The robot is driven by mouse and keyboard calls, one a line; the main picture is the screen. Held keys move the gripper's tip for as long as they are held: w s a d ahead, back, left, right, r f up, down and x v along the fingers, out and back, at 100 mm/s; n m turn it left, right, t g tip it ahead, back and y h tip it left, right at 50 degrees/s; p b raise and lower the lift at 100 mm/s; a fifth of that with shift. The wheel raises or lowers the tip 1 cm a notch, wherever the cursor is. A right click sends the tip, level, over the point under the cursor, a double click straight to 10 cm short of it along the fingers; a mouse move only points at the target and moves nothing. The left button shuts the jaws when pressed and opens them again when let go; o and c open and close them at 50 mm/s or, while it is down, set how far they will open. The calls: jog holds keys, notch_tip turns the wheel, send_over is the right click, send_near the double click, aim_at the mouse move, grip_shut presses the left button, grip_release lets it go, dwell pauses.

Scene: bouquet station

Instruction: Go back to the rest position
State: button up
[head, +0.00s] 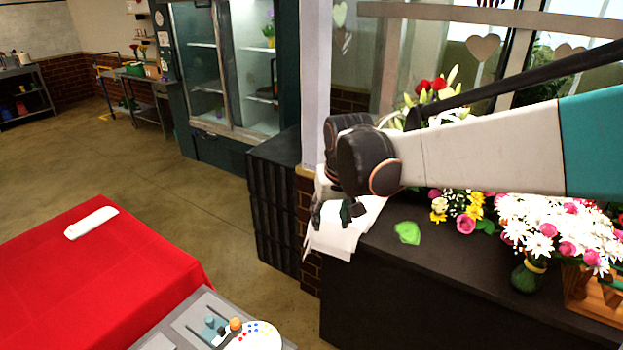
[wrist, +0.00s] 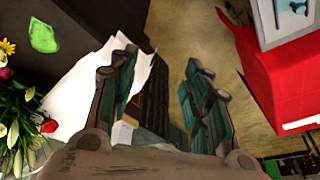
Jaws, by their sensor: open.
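My gripper (head: 332,213) hangs at the end of my arm, over the left end of the dark counter (head: 430,282) in the head view. White paper sheets (head: 345,238) lie behind and below it, draped over the counter's edge. In the wrist view my gripper (wrist: 158,65) shows two green fingers spread apart, with nothing between them but the view past the counter end to the floor. It is empty. Whether a finger touches the paper cannot be told.
Flowers in a green vase (head: 528,275) and a green leaf (head: 407,232) are on the counter. A red-covered table (head: 110,270) with a white object (head: 91,223) stands at left, a grey surface (head: 190,325) in front. Open floor (head: 130,165) lies behind the red table, before a glass-door cooler (head: 180,70).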

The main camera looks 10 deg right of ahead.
jog(key=s, duration=1.3)
jog(key=shift+d+f, duration=0.15)
jog(key=shift+d, duration=0.25)
jog(key=s+d+t+b, duration=0.3)
jog(key=s+d, duration=0.2)
jog(key=s, duration=0.4)
jog(key=shift+s+d+f+t, duration=0.15)
jog(key=shift+d+f+t, duration=0.15)
jog(key=shift+f+t, duration=0.1)
